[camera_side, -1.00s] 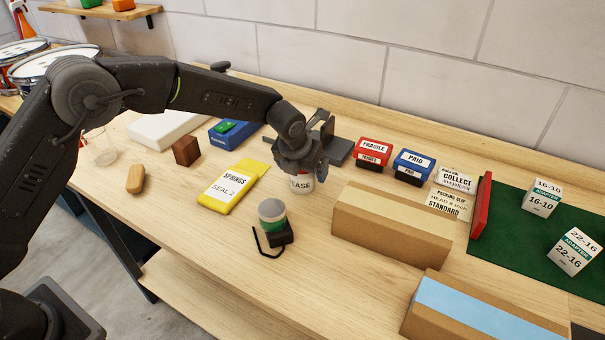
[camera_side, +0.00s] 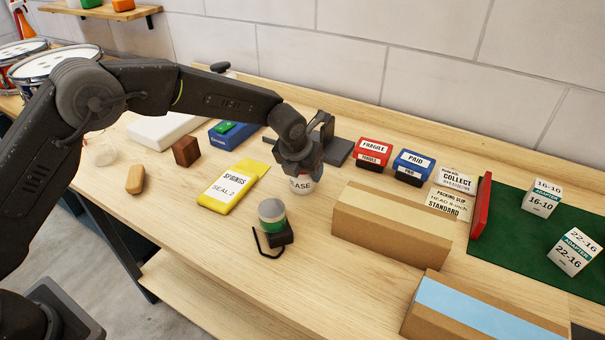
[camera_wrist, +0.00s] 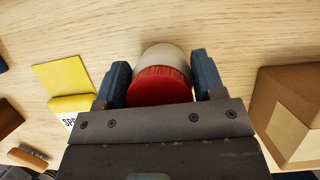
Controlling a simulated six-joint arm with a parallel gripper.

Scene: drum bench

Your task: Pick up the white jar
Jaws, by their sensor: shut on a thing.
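The white jar (camera_side: 301,184) stands on the wooden bench beneath my gripper, with part of its label, "ASE", showing in the side view. My gripper (camera_side: 302,170) points down over it and hides its upper part. In the wrist view, the jar's pale body (camera_wrist: 166,57) and red lid (camera_wrist: 160,86) sit between the two blue fingers of my gripper (camera_wrist: 160,80). The gripper is shut on the jar. I cannot tell any gap between the jar and the bench.
A green-banded can (camera_side: 271,214) with a black bracket stands in front. A long cardboard box (camera_side: 392,226) is close on the right. Red (camera_side: 373,153) and blue (camera_side: 413,166) stamp boxes stand behind it.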

